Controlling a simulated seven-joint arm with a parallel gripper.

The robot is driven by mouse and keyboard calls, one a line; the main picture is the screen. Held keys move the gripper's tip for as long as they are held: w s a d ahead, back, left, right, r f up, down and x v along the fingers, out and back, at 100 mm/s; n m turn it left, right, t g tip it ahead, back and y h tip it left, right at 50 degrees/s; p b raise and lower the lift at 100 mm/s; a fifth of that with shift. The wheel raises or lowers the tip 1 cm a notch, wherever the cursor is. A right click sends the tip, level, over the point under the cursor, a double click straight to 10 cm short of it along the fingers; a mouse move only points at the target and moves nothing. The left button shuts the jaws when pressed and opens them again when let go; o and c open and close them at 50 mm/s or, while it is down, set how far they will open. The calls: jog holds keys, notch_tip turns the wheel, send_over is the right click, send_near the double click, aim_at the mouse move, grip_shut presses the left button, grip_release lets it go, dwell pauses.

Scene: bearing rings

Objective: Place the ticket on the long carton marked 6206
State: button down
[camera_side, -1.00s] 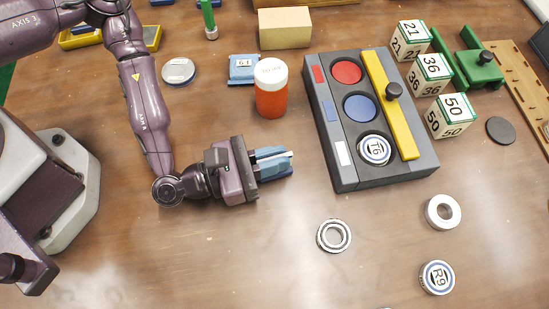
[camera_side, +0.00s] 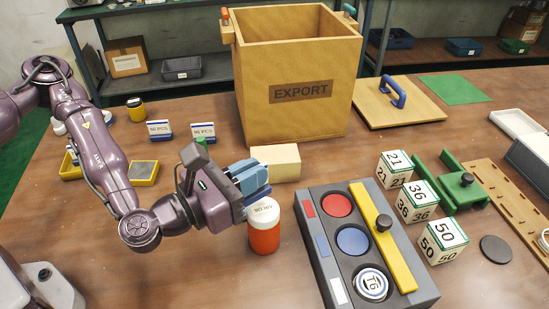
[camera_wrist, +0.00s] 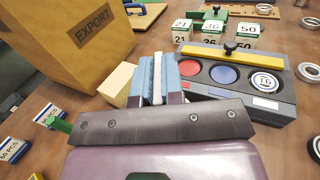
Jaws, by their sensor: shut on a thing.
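My gripper (camera_side: 250,177) is raised above the table, just left of and above the orange bottle with a white lid. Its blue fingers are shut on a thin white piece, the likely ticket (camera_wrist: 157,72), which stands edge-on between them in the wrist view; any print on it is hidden. No carton marked 6206 can be read. A plain cream block (camera_side: 276,163) lies beyond the gripper, and it shows left of the fingers in the wrist view (camera_wrist: 118,84); no marking on it is visible.
The EXPORT crate (camera_side: 335,115) stands tall behind the gripper. The bottle (camera_side: 263,236) is close below. A grey tray (camera_side: 318,236) with red, blue and T6 discs lies right, beside numbered cubes (camera_side: 443,241). Small signs (camera_side: 203,132) stand behind left.

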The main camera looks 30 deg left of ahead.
jog(key=w+a+r+n+t+y, duration=0.1)
jog(key=w+a+r+n+y, duration=0.15)
jog(key=a, duration=0.35)
jog(key=w+a+r+n+y, duration=0.1)
jog(key=w+a+r+y, duration=0.2)
jog(key=a, duration=0.2)
send_over(275, 154)
jog(key=shift+n+y, duration=0.25)
jog(key=shift+y, duration=0.1)
jog(key=f, duration=0.6)
jog(key=s+f, duration=0.1)
jog(key=f, duration=0.2)
jog(key=shift+a+f, duration=0.15)
jog(key=shift+f, duration=0.2)
jog(key=shift+w+f, duration=0.55)
jog(key=shift+f, duration=1.45)
jog(key=shift+f, duration=0.1)
jog(key=c, duration=1.2)
grip_release()
jog(key=shift+f, duration=0.1)
jog(key=shift+c, duration=0.2)
